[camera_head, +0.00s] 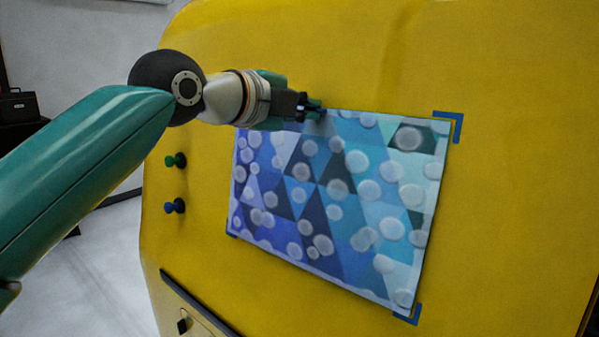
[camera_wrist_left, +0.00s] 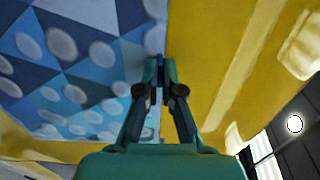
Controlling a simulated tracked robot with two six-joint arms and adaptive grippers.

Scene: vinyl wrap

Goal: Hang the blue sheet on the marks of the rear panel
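The blue sheet (camera_head: 336,190), patterned with blue triangles and pale discs, spreads over the yellow rear panel (camera_head: 500,210). Blue corner marks show just outside its upper right corner (camera_head: 452,122) and at its lower right corner (camera_head: 413,315). A bit of blue shows at its lower left corner. The upper left corner is hidden behind my left gripper (camera_head: 314,109), which is at the sheet's top edge. In the left wrist view, the fingers (camera_wrist_left: 160,70) are closed together at the edge of the sheet (camera_wrist_left: 75,50) and appear to pinch it. My right gripper is out of view.
A green knob (camera_head: 175,160) and a blue knob (camera_head: 174,206) stick out of the panel left of the sheet. A black bar (camera_head: 198,303) runs along the panel below. The panel right of the sheet is clear.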

